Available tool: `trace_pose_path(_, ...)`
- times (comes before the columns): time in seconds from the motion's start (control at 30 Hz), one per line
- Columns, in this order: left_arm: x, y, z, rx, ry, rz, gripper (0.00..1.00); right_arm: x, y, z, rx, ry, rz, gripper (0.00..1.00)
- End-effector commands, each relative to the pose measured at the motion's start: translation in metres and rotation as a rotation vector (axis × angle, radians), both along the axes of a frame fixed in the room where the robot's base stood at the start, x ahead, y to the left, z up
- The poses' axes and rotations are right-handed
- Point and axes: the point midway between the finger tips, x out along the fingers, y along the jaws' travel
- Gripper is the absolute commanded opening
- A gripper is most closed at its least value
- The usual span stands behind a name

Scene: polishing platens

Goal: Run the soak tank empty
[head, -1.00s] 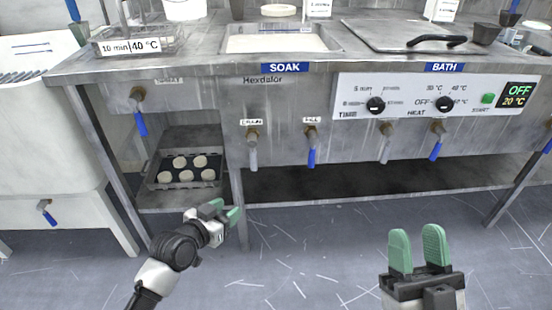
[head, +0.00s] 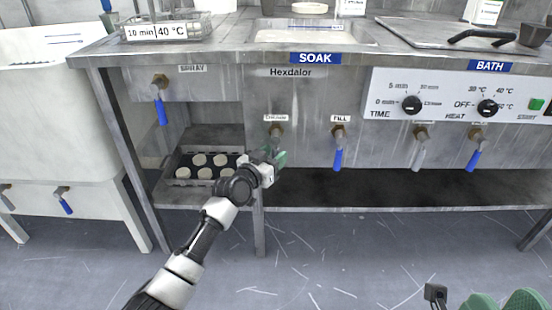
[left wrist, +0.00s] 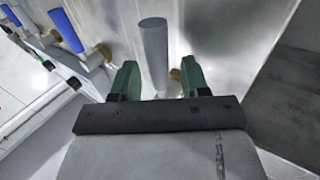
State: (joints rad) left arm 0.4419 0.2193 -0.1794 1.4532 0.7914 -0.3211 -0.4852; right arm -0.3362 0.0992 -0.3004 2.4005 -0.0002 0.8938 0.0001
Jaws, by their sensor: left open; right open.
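The soak tank (head: 296,93) is the steel section under the blue SOAK label, with whitish liquid (head: 300,37) in its basin. Its drain valve (head: 276,132), under a small label, has a grey handle, mostly hidden behind my left gripper in the head view. My left gripper (head: 272,158) is at that handle. In the left wrist view the grey handle (left wrist: 154,50) stands between the two open green fingers of the left gripper (left wrist: 154,82); I cannot tell whether they touch it. My right gripper (head: 500,300) is open and empty at the bottom right, partly cut off.
The fill valve (head: 338,148) with a blue handle hangs just right of the drain. A spray valve (head: 160,98) is at left. A tray of pale discs (head: 200,168) sits on the lower shelf. The control panel (head: 450,95) is at right.

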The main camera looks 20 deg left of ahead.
Motion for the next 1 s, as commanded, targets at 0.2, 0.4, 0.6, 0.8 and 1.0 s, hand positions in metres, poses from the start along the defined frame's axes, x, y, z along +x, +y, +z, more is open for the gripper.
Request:
trace_pose_path(0.2, 0.0119, -0.0045, 0.0003, -0.001, 0.0, -0.001, 0.46, 0.0012, 0.0002, -0.002, -0.001, -0.007, 0.0, 0.43)
trace_pose_path(0.4, 0.012, -0.0045, 0.0005, -0.001, 0.0, -0.001, 0.46, 0.0014, 0.0004, -0.0015, -0.002, -0.006, 0.0, 0.43)
trace_pose_path(0.6, 0.0119, -0.0043, 0.0004, -0.001, 0.0, -0.001, 0.2, 0.0013, 0.0003, -0.0014, -0.001, -0.006, 0.0, 0.43)
trace_pose_path(0.8, 0.0118, -0.0043, 0.0003, -0.001, 0.001, -0.001, 0.0, 0.0013, 0.0003, -0.0013, -0.001, -0.006, 0.0, 0.43)
trace_pose_path(1.0, 0.0117, -0.004, 0.0004, 0.002, 0.002, -0.001, 0.0, 0.0013, 0.0002, -0.0005, -0.001, -0.007, 0.0, 0.43)
